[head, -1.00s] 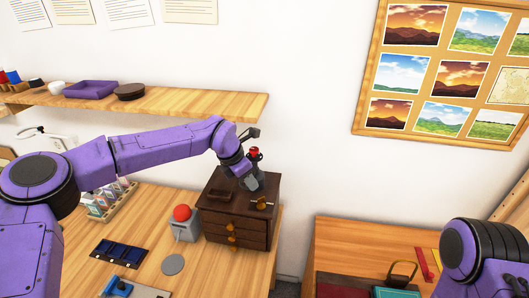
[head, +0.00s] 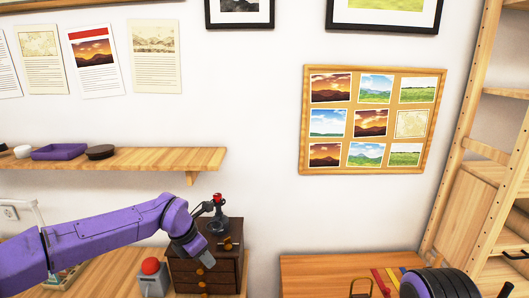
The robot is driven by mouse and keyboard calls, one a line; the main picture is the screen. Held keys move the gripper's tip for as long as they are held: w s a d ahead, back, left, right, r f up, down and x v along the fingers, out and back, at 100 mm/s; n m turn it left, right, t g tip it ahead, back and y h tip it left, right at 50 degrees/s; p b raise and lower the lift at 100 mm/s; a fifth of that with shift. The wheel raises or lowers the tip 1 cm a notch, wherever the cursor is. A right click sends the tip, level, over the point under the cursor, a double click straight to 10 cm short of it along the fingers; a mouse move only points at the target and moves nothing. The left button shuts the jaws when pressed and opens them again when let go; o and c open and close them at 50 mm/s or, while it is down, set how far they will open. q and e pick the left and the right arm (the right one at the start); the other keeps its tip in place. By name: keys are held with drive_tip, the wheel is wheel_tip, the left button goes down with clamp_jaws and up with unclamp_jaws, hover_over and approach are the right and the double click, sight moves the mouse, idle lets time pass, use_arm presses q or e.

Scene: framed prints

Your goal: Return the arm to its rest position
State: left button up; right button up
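My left arm (head: 100,238) reaches in from the left, bent at the elbow and not folded back. Its gripper (head: 205,254) points down at the front of a small dark wooden chest (head: 222,275) with drawers. The fingers are small and seen from behind, so I cannot tell whether they are open or whether they touch the chest. A dark stand with a red top (head: 218,216) is upright at the chest's top, just beyond the gripper. My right arm (head: 440,283) shows only at the bottom right edge; its gripper is out of view.
A grey box with a red button (head: 150,267) stands left of the chest. A wall shelf (head: 190,159) holds a purple tray (head: 60,152) above my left arm. A corkboard of prints (head: 302,120) hangs on the wall. A wooden desk (head: 310,265) and a shelf unit (head: 457,140) are at the right.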

use_arm(q)
drive_tip(key=s+a+f+m+y, duration=0.2)
drive_tip(key=s+f+m+y, duration=0.25)
drive_tip(key=s+f, duration=0.65)
drive_tip(key=s+a+f+m+y, duration=0.3)
drive_tip(key=s+f+m, duration=0.45)
drive_tip(key=f, duration=0.65)
drive_tip(key=s+a+f+m, duration=0.1)
drive_tip(key=s+a+m, duration=0.3)
drive_tip(key=s, duration=0.7)
drive_tip(key=s+a+f+m, duration=0.2)
drive_tip(key=s+a+m, duration=0.25)
drive_tip(key=s, duration=0.75)
wheel_tip(320, 180, down, 15)
drive_tip(key=b, duration=1.4)
drive_tip(key=shift+w+r+h+b, duration=0.2)
drive_tip(key=shift+w+h+b, duration=0.1)
drive_tip(key=shift+h, duration=0.15)
use_arm(e)
wheel_tip(320, 180, down, 15)
drive_tip(key=shift+r, duration=0.2)
use_arm(q)
drive_tip(key=shift+r+n, duration=0.1)
drive_tip(key=shift+n, duration=0.15)
use_arm(e)
drive_tip(key=shift+r, duration=0.1)
